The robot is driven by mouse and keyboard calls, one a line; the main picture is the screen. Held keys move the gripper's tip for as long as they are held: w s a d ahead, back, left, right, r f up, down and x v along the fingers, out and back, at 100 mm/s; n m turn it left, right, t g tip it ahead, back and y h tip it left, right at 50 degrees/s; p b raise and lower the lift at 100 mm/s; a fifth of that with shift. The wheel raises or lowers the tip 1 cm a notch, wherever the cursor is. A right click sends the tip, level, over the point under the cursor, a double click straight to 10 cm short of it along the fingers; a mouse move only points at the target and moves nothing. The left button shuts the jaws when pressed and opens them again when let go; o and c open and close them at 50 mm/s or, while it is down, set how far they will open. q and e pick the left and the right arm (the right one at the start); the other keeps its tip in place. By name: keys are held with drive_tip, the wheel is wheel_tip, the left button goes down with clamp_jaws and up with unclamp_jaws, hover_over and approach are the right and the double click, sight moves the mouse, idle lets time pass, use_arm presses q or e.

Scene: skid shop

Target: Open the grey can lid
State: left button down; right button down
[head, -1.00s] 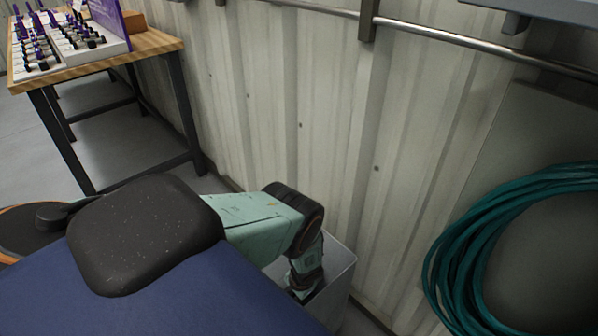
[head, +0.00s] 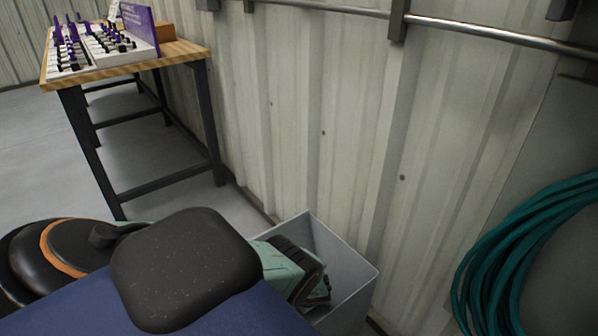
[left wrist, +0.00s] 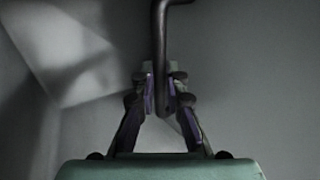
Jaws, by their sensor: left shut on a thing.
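The grey can (head: 352,287) stands at the foot of the wall, at the bottom of the head view. Its pale grey upper panels show around my left arm, and I cannot tell which of them is the lid. My left gripper (left wrist: 161,88) is shut on a dark, thin bent bar (left wrist: 159,35), which looks like a handle. Plain grey surfaces lie behind the bar in the left wrist view. In the head view my left wrist reaches down at the can and the fingers are hidden. My right gripper is out of view.
A corrugated metal wall (head: 300,130) with a rail (head: 500,35) runs close behind the can. A coiled teal hose (head: 510,255) hangs at the right. A wooden-topped workbench (head: 185,50) with purple-and-black items stands at the upper left. Grey floor (head: 35,140) is clear at the left.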

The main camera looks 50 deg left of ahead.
use_arm(q)
drive_tip(key=shift+s+d+f+b, duration=0.1)
drive_tip(key=shift+s+f+b, duration=0.3)
drive_tip(key=shift+f, duration=0.4)
drive_tip(key=c, duration=1.5)
unclamp_jaws()
drive_tip(key=shift+f, duration=0.15)
drive_tip(key=shift+o, duration=0.6)
drive_tip(key=shift+w+a+r, duration=0.15)
drive_tip(key=shift+a+r, duration=0.1)
drive_tip(key=shift+w+r, duration=0.1)
drive_tip(key=shift+r, duration=0.05)
drive_tip(key=v, duration=1.1)
drive_tip(key=shift+d+r, duration=0.2)
drive_tip(key=shift+d, duration=0.2)
